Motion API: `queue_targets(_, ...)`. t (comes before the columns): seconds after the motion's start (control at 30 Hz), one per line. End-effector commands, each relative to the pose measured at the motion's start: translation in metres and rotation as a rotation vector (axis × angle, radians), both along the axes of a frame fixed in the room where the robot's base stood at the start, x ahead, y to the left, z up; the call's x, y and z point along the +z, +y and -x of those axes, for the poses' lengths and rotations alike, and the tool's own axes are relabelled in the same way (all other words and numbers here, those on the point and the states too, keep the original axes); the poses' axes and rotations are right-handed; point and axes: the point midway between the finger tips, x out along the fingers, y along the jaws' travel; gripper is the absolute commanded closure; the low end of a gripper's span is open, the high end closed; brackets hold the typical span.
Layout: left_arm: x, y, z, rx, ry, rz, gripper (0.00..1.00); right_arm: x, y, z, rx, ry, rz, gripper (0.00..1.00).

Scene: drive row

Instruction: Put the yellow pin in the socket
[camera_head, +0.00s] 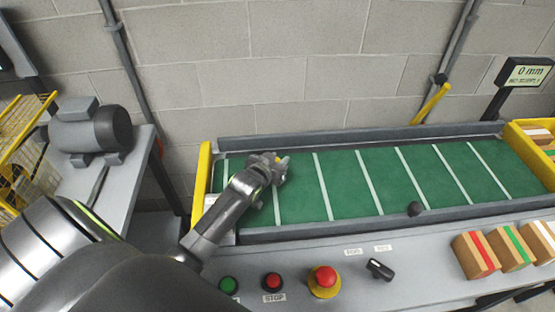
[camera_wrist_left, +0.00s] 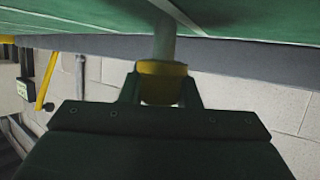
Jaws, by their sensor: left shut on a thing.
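My left gripper (camera_head: 276,168) is over the left part of the green belt, shut on the yellow pin (camera_head: 283,160). Only a small bit of yellow shows at its fingertips in the head view. In the left wrist view the pin's yellow part (camera_wrist_left: 162,82) sits between the two fingers, and a pale grey shaft extends from it toward the green surface. I cannot tell whether the shaft touches that surface. I cannot make out a socket in either view. My right gripper is in neither view.
The green belt (camera_head: 345,188) has white cross lines and raised dark side rails. In front are a green button (camera_head: 228,285), a red button (camera_head: 272,281), a red mushroom button (camera_head: 325,277) and a black knob (camera_head: 380,269). Striped boxes (camera_head: 476,256) stand right; a grey motor (camera_head: 90,130) stands left.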

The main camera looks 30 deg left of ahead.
Motion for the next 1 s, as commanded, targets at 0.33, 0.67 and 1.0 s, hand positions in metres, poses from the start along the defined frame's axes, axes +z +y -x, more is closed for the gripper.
queue_targets(0.33, -0.004, 0.0, 0.0, 0.0, 0.0, 0.0, 0.94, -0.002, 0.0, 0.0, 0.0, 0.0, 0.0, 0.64)
queue_targets(0.67, -0.003, 0.0, 0.0, 0.0, 0.0, 0.0, 0.49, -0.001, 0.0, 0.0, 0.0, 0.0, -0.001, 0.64)
queue_targets(1.0, 0.004, -0.001, 0.012, 0.0, 0.0, -0.001, 0.49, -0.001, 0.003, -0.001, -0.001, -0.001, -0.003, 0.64)
